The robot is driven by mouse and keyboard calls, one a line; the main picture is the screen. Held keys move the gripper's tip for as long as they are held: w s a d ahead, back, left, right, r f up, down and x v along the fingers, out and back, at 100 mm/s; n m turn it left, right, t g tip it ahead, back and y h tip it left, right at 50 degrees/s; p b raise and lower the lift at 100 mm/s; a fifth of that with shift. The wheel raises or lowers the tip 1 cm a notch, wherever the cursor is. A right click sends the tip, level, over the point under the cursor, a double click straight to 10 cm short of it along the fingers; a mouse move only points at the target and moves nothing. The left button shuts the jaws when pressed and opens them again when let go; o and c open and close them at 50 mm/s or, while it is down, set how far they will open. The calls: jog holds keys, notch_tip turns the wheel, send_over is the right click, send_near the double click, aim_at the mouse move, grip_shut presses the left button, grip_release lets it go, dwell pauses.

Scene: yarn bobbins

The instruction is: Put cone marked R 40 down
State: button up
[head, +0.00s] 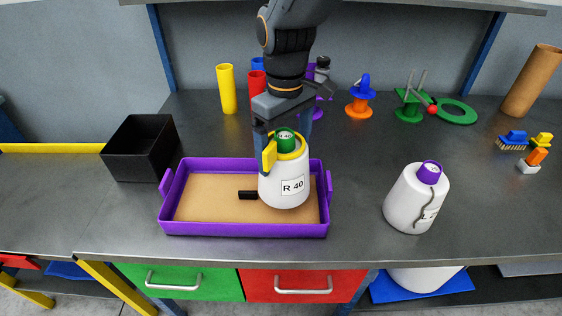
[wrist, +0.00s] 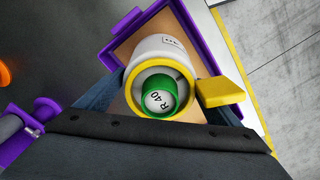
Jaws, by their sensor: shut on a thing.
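The cone marked R 40 (head: 284,188) is white with a yellow top ring, a green core and an R 40 label. In the wrist view its top end (wrist: 159,90) faces the camera and the green core reads R 40. My gripper (head: 284,148) is shut on the cone's top part. The cone is upright, over or in the right half of a purple tray (head: 247,229) with a brown bottom. I cannot tell whether its base touches the tray bottom. The tray rim also shows in the wrist view (wrist: 122,27).
A black object (head: 248,195) lies in the tray beside the cone. A white cone with a purple core (head: 410,198) stands to the right. A black box (head: 140,148) is to the left.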

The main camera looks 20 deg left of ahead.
aim_at(285, 134)
jog(key=shift+f+p, duration=0.35)
jog(key=shift+f, duration=1.75)
jog(key=o, duration=1.9)
notch_tip(285, 134, up, 12)
jog(key=shift+r+b, duration=0.1)
jog(key=shift+b, duration=1.1)
